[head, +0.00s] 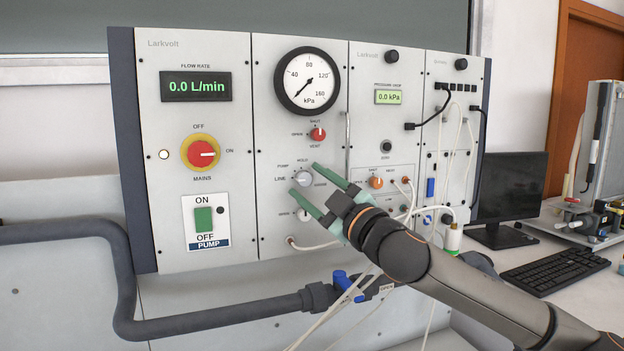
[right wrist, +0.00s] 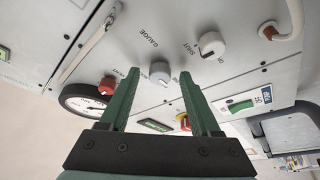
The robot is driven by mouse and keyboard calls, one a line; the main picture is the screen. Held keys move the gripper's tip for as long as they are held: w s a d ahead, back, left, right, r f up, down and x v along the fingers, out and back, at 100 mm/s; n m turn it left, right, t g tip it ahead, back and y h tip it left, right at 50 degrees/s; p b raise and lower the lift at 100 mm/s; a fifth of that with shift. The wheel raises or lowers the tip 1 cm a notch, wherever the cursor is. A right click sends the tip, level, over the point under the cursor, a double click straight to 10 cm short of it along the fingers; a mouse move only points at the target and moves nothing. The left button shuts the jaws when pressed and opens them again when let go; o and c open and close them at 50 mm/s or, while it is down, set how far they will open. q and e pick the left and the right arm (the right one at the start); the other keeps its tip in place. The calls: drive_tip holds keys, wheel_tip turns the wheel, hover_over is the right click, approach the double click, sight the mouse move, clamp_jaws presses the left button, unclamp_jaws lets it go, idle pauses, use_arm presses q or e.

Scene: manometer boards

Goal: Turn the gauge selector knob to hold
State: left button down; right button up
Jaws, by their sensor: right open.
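The gauge selector knob (head: 303,178) is a small grey round knob on the second panel, with PUMP, HOLD, LINE and GAUGE printed around it. In the right wrist view the knob (right wrist: 160,72) shows a dark mark on the side away from the word GAUGE, seemingly toward LINE. My right gripper (head: 304,179) is open, its two green fingers pointing at the panel on either side of the knob. In the right wrist view the gripper (right wrist: 160,71) has visible gaps on both sides of the knob. My left gripper is not in view.
A red vent knob (head: 317,134) and a round kPa dial (head: 307,81) are above. An orange knob (head: 376,182) and pale hoses are to the right. A blue-handled valve (head: 347,285) is below.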

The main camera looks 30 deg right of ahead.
clamp_jaws()
idle(0.6)
